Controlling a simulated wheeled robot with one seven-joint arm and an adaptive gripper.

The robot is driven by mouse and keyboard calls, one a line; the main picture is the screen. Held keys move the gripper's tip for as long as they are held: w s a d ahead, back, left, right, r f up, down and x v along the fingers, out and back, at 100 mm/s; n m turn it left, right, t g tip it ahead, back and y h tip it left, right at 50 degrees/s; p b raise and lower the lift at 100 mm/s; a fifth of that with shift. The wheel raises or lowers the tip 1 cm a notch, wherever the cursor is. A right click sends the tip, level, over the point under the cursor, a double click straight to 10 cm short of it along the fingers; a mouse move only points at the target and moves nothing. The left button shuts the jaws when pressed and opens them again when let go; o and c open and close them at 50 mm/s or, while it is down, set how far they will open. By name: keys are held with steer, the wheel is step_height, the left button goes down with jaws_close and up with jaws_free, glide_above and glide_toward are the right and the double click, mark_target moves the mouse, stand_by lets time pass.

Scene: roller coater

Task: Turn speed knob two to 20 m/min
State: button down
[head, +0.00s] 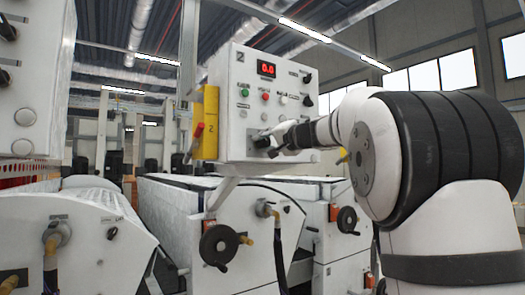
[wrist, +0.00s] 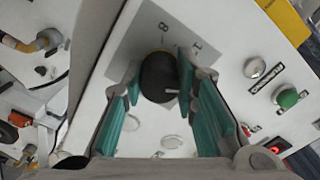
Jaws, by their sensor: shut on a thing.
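The control panel (head: 240,80), marked 2, has a red display (head: 266,68) reading 0.0. In the wrist view my gripper's green-padded fingers (wrist: 160,80) are closed on both sides of this black knob (wrist: 157,72). A short white mark shows on the knob's near right. Grey scale plate (wrist: 138,38) behind it carries some figures, partly hidden; I cannot read the setting.
Green button (wrist: 288,98) and a lit red button (wrist: 276,145) are right of my fingers in the wrist view. A yellow box (head: 205,122) hangs on the panel's left side. Handwheels (head: 219,245) and machine bodies stand below.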

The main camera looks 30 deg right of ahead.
steer(key=m, duration=0.4)
steer(key=shift+m, duration=0.3)
steer(key=m+p, duration=0.1)
steer(key=m, duration=0.3)
steer(key=shift+m, duration=0.3)
steer(key=m+p, duration=0.2)
steer(key=m, duration=0.2)
steer(key=shift+d, duration=0.1)
steer(key=shift+m+p, duration=0.95)
steer(key=shift+m, duration=1.25)
steer(key=shift+f, duration=0.1)
steer(key=c, duration=1.3)
jaws_free()
